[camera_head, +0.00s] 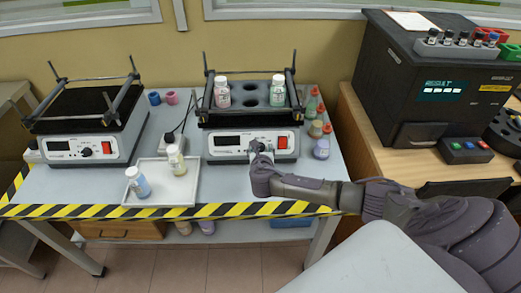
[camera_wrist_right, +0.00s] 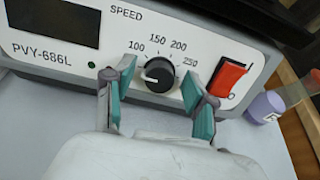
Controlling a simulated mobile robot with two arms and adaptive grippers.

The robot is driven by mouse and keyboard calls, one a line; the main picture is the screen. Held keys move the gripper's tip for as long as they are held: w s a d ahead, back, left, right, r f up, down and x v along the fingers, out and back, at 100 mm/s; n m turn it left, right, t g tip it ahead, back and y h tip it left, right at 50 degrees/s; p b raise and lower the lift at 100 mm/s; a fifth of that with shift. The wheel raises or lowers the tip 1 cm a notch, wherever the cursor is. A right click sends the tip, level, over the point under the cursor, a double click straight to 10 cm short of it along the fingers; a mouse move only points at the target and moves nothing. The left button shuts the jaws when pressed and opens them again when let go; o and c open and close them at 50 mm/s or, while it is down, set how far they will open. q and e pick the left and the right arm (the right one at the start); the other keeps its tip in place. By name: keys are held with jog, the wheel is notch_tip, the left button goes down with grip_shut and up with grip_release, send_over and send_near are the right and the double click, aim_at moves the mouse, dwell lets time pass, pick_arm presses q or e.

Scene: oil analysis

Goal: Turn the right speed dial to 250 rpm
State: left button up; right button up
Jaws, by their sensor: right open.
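The right shaker (camera_head: 218,156) stands on the grey table, with a dark display and a red switch (camera_wrist_right: 229,79) on its front. In the wrist view its black speed dial (camera_wrist_right: 158,74) sits between the labels 100, 150, 200 and 250. The dial's white mark points left, below the 100 label. My right gripper (camera_head: 258,152) is at the front panel. In the wrist view its teal-padded fingers (camera_wrist_right: 161,98) are open, one on each side of the dial, with visible gaps to it. My left gripper is not in view.
A tray (camera_head: 178,193) with two bottles lies in front, to the left. Several small bottles stand at the shaker's right. Another shaker (camera_head: 85,148) stands at the left.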

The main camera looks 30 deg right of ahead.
grip_shut()
